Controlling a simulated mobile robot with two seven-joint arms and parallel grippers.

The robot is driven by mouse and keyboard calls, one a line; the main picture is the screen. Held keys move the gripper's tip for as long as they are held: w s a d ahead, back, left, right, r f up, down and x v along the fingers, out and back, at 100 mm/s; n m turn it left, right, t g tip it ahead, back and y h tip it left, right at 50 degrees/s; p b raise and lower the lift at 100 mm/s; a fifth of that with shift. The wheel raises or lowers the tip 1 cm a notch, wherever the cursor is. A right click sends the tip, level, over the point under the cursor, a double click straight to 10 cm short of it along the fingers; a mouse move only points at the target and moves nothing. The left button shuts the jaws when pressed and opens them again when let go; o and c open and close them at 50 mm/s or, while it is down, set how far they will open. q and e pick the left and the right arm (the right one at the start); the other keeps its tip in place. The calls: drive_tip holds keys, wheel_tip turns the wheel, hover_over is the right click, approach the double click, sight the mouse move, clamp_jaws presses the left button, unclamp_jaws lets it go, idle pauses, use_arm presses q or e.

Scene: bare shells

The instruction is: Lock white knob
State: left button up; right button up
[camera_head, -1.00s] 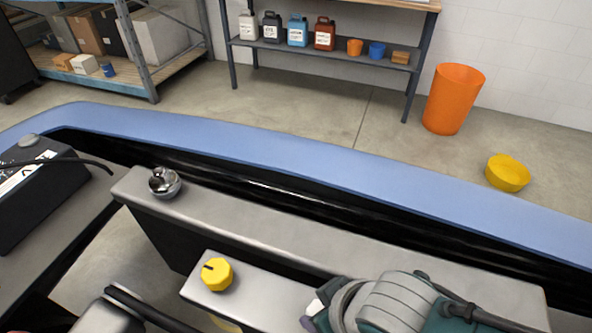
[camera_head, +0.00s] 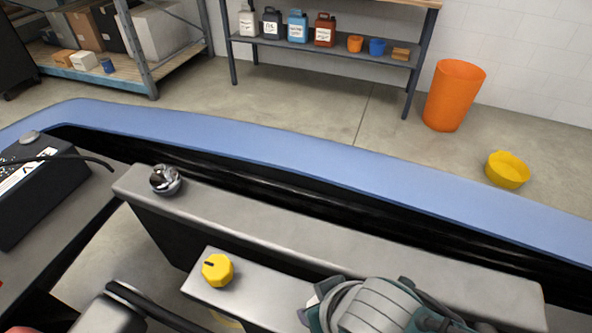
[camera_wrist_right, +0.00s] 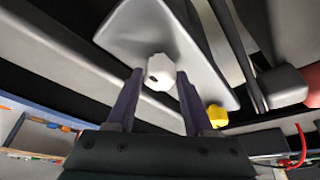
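The white knob (camera_wrist_right: 160,70) shows in the right wrist view on a pale grey metal block, with a small dark mark on its face. It lies between the tips of my right gripper (camera_wrist_right: 160,80), which is open with a finger on each side. I cannot tell whether the fingers touch it. In the head view my right arm (camera_head: 375,308) covers the spot and the white knob is hidden. My left gripper is not in view.
A yellow knob (camera_head: 218,270) sits on the same block, left of my right arm; it also shows in the wrist view (camera_wrist_right: 217,115). A shiny round cap (camera_head: 165,180) stands on the long grey cover. A black box (camera_head: 40,190) with a cable is at left.

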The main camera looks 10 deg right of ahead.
drive_tip(key=o, duration=0.4)
drive_tip(key=shift+c, duration=0.2)
drive_tip(key=p+v, duration=0.5)
drive_tip(key=v, duration=0.5)
drive_tip(key=shift+w, duration=0.1)
drive_tip(key=s+d+r+g, duration=0.1)
drive_tip(key=s+d+r, duration=0.3)
drive_tip(key=r, duration=0.4)
drive_tip(key=s+d+r, duration=0.3)
drive_tip(key=d+r, duration=0.2)
drive_tip(key=r, duration=0.3)
wheel_tip(320, 180, up, 29)
drive_tip(key=p, duration=2.8)
drive_tip(key=shift+s+f+h+p, duration=0.25)
drive_tip(key=shift+h+p, duration=0.05)
drive_tip(key=shift+p, duration=0.05)
